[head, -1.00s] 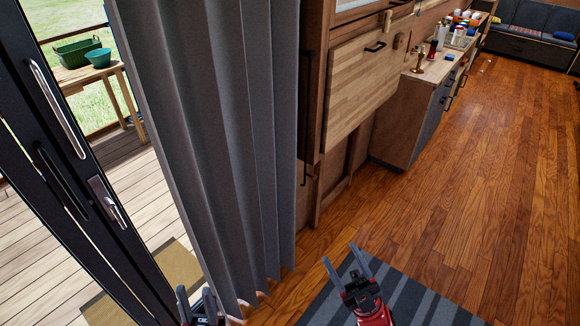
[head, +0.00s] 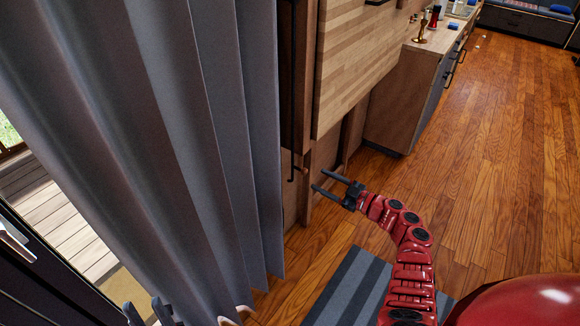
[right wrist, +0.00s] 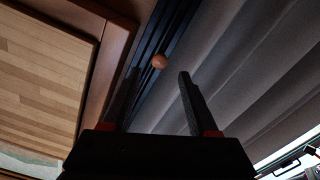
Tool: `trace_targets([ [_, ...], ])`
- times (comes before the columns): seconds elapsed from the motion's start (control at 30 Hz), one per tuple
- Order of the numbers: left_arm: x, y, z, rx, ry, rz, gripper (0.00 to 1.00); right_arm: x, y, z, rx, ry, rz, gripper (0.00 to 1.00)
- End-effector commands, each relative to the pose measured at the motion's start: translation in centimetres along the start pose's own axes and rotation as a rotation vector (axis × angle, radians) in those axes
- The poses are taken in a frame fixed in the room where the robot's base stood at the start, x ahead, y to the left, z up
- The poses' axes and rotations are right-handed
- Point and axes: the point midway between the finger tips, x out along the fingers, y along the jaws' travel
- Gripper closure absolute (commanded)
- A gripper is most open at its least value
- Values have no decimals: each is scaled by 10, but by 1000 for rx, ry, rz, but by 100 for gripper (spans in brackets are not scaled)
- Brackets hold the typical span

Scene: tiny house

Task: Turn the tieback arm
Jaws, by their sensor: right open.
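The tieback arm shows as a small piece with a round wooden knob (head: 304,170) at the wall beside the curtain's right edge. The knob (right wrist: 160,62) also shows in the right wrist view, against a dark vertical strip beyond my fingertips. My right gripper (head: 319,181) is open and empty, its fingers pointing left toward the knob, apparently a short way from it. In the right wrist view the knob appears between the two fingers (right wrist: 158,76). My left gripper (head: 146,312) is low at the bottom edge, with its fingers apart and nothing seen between them.
The grey curtain (head: 180,130) hangs just left of the knob. A wooden fold-up panel (head: 350,70) and cabinet (head: 410,95) stand behind it. A striped mat (head: 350,290) lies on the floor. The wooden floor to the right (head: 480,170) is clear.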

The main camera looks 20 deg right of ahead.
Motion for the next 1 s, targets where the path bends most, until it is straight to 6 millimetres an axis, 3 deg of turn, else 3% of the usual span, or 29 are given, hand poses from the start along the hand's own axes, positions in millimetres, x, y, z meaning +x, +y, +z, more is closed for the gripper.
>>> trace_targets([
  [0.3, -13, 1, 2, 0, 0, 0, 60, 76, 0, 2, 2, 3, 2, 40],
  [0.5, -22, 1, 4, 0, 0, 0, 60, 108, -1, 2, 2, 2, 1, 40],
  [0.7, -24, 1, 4, 0, 0, 0, 60, 120, 0, 0, -3, 1, 0, 40],
  [0.93, -24, 1, 4, 0, 0, 0, 60, 121, 0, 0, -2, 0, 0, 40],
  [1.0, -24, 1, 4, 0, 0, 0, 60, 121, 0, 0, -2, 0, 0, 49],
])
